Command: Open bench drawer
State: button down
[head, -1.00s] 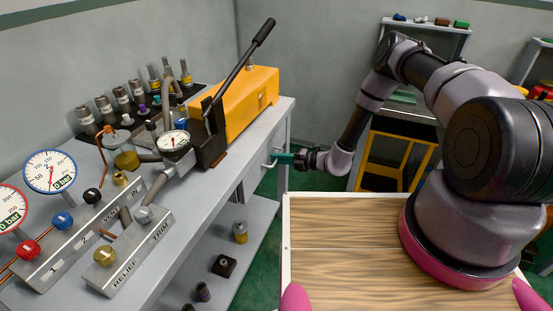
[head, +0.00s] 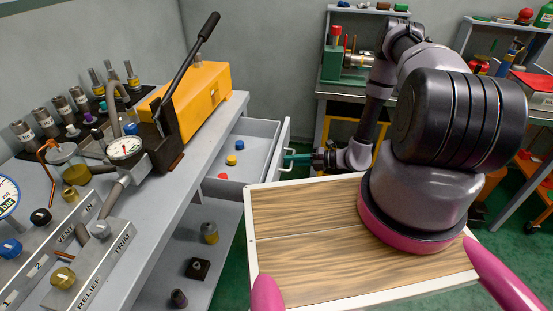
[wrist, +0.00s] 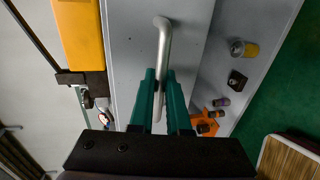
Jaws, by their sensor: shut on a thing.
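The bench drawer (head: 258,135) is pulled out from under the bench top in the head view. Its inside shows, with small blue, yellow and red caps in it. Its handle (head: 287,163) is a pale bar on the drawer front. My gripper (head: 296,159) is at the handle, its green fingers reaching from the right. In the wrist view the two green fingers (wrist: 159,92) are shut on the metal handle bar (wrist: 163,45), one on each side. The drawer front (wrist: 130,40) is a plain grey panel behind the handle.
The bench (head: 185,160) carries a yellow pump unit (head: 200,88) with a black lever, gauges and valve blocks. Its lower shelf (head: 190,240) holds several fittings. My wood-topped base stands close to the drawer front. Green floor shows on the right.

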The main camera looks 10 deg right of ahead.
jog(key=shift+f+v, duration=0.25)
jog(key=shift+v, duration=1.05)
jog(key=c, duration=0.9)
grip_release()
jog(key=v, duration=1.1)
jog(key=shift+f, duration=0.1)
jog(key=shift+w, duration=0.1)
